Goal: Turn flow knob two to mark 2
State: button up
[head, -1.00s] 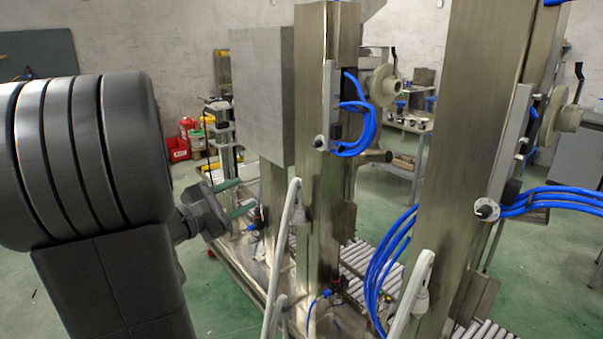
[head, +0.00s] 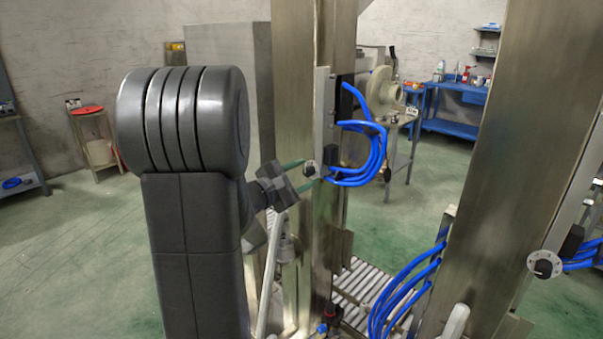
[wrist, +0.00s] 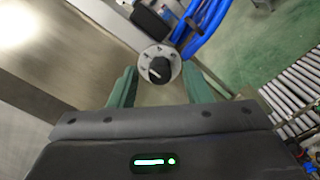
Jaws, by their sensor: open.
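A flow knob, black on a round pale dial, sits on the near column; it shows in the head view (head: 309,169) and larger in the wrist view (wrist: 159,69). A light mark on the black knob points toward the lower left in the wrist view; the dial's markings are too small to read. My gripper (head: 306,173) is open, its green fingers on either side of this knob in the picture; the wrist view (wrist: 159,74) shows a gap on both sides. I cannot tell how far the tips reach. A second knob (head: 544,264) is on the right column. No label tells which is two.
Blue hoses (head: 370,150) loop just right of the near knob. The steel column (head: 480,170) stands to the right, with more blue hoses (head: 405,285) beside it. A roller conveyor (head: 365,285) runs low between the columns. Open green floor lies at left.

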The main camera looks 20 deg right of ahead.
grip_shut()
jog(key=shift+f+n+b, duration=0.1)
jog(key=shift+n+b, duration=0.2)
jog(key=shift+f+n+b, duration=0.1)
jog(key=shift+n+b, duration=0.3)
jog(key=shift+n, duration=0.1)
jog(key=shift+n+b, duration=0.65)
jog(key=shift+n, duration=0.55)
jog(key=n, duration=0.5)
jog(key=shift+n+b, duration=0.4)
